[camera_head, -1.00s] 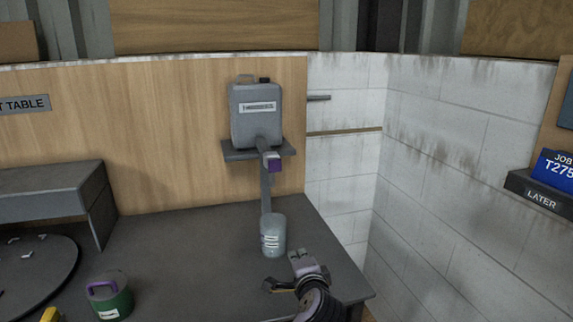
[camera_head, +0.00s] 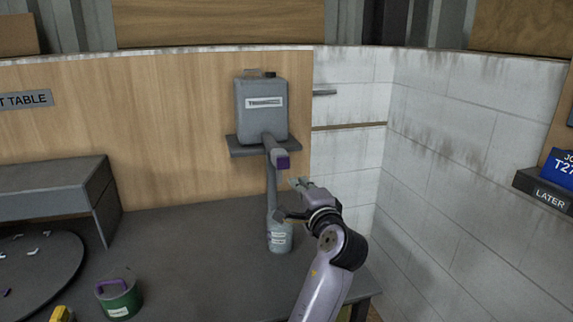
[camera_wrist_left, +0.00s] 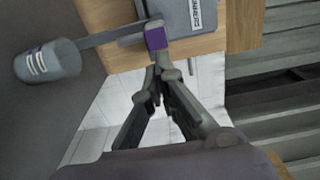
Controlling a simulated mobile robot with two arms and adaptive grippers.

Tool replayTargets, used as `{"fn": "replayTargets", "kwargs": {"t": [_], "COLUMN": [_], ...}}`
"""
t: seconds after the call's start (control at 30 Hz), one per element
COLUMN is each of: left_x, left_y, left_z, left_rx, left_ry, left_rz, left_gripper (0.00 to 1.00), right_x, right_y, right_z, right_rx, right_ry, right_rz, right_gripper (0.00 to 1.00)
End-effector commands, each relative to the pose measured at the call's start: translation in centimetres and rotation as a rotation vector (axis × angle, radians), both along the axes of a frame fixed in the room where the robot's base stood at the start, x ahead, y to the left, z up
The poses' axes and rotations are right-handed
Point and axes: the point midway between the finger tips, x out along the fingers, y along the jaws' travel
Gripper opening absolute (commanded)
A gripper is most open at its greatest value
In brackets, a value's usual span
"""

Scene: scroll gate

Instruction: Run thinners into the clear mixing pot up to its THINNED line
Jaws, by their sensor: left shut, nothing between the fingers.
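The grey thinners can (camera_head: 262,112) sits on a wall shelf. Its spout ends in a purple tap piece (camera_head: 283,162), which also shows in the left wrist view (camera_wrist_left: 155,38). The clear mixing pot (camera_head: 280,240) stands on the table below the spout, partly hidden behind my gripper in the head view; its label lines show in the left wrist view (camera_wrist_left: 48,62). I cannot make out a liquid level in it. My left gripper (camera_head: 292,198) is shut and empty, above the pot and below the tap. In the wrist view its fingertips (camera_wrist_left: 158,70) appear just short of the purple piece.
A green pot with a purple handle (camera_head: 119,300) stands at the front left of the table (camera_head: 190,250). A dark round turntable (camera_head: 40,265) and a grey raised bench (camera_head: 50,188) are at the left. A LATER shelf (camera_head: 545,190) is at the right.

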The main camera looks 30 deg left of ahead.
Motion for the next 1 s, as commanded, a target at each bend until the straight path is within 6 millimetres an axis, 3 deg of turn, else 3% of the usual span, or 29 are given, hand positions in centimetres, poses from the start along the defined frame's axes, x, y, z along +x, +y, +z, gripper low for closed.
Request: {"fn": "replayTargets", "kwargs": {"t": [0.5,1.0], "left_x": [6.6,7.7], "left_y": [7.8,9.0], "left_z": [0.3,0.0], "left_rx": [0.000,-0.001], "left_ry": [0.001,-0.001], "left_rz": [0.000,-0.001], "left_gripper": [0.00,0.00], "right_x": [-0.1,-0.1], "right_y": [-0.4,-0.3], "right_z": [3.9,4.3], "right_rx": [-0.005,-0.004], "right_ry": [0.001,0.001], "right_rz": [0.003,0.002], "right_gripper": [0.90,0.90]}}
